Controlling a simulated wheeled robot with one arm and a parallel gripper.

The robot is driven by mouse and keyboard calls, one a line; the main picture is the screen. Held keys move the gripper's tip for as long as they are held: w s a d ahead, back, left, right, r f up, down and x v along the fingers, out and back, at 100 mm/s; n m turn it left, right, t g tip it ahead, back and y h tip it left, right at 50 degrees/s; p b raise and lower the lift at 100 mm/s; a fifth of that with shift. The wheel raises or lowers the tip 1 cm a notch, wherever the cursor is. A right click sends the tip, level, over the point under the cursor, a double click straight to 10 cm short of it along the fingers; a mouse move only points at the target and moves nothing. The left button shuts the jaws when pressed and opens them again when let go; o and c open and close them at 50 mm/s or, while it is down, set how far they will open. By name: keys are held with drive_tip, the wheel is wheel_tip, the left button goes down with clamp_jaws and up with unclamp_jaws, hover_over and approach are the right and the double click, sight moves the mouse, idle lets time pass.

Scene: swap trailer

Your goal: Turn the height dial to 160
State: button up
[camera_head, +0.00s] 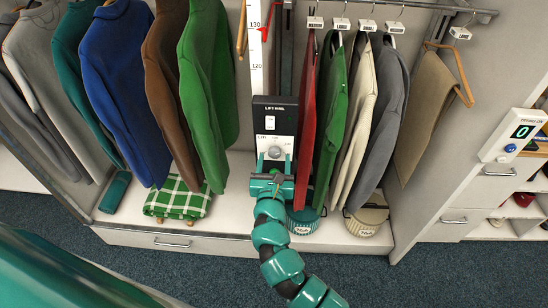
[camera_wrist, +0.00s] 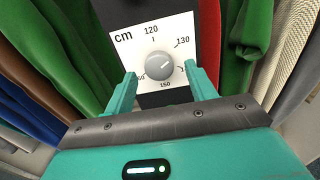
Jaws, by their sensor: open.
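The height dial (camera_head: 275,152) is a grey round knob on the white face of the lift panel (camera_head: 276,112). In the wrist view the dial (camera_wrist: 160,66) sits among the numbers 120, 130 and 150, with others partly covered by the fingers. A pale mark on the knob seems to lie toward the right, but it is too small to read surely. My gripper (camera_head: 272,176) is in front of the panel's lower part. In the wrist view its teal fingers (camera_wrist: 160,72) stand apart, one on each side of the knob, with visible gaps.
A height scale (camera_head: 256,50) with a red marker near 130 stands above the panel. Clothes hang close on both sides, with a green garment (camera_head: 208,85) left and a red one (camera_head: 306,115) right. A folded checked cloth (camera_head: 178,200) and round baskets (camera_head: 368,220) lie below.

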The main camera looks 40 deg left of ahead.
drive_tip(key=shift+w+a, duration=0.35)
drive_tip(key=shift+w, duration=0.2)
drive_tip(key=c, duration=1)
